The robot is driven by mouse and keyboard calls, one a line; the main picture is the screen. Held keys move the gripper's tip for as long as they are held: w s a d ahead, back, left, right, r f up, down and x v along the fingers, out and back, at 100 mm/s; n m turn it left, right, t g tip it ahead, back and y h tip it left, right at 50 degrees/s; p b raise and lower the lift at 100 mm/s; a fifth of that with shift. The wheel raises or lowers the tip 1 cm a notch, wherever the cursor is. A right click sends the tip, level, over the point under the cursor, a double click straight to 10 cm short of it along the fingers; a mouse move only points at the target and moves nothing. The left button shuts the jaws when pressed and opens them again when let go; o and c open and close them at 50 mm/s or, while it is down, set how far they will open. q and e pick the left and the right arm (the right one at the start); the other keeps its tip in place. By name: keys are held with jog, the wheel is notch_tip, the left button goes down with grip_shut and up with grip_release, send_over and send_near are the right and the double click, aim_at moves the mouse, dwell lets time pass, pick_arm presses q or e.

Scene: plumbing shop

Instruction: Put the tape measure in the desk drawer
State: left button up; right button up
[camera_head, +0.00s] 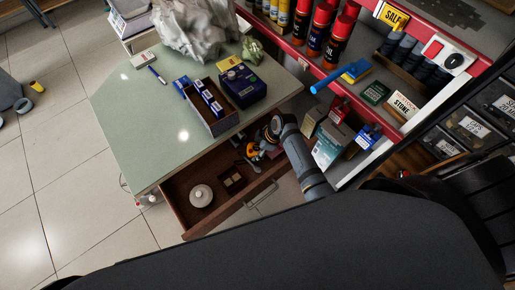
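The desk drawer (182,212) is pulled open under the green-topped desk. A small yellow-orange and black thing, which looks like the tape measure (254,152), shows at the drawer's right end. My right gripper (248,154) is over that end of the drawer, right at the tape measure. The gripper's dark fingers are small and partly hidden, so I cannot tell whether they grip it or stand open around it. The drawer holds a round whitish lidded object (201,195) and a small brown sectioned piece (233,182). My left gripper is out of view.
On the desk top (140,120) are an open box of blue-and-white packs (212,106), a dark blue box (242,86), a marker (157,75) and a crumpled grey bag (188,28). The drawer's left part has free room.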

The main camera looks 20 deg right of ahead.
jog(key=shift+o, duration=0.7)
jog(key=shift+w+a, duration=0.1)
jog(key=p+v, duration=0.2)
jog(key=v, duration=1)
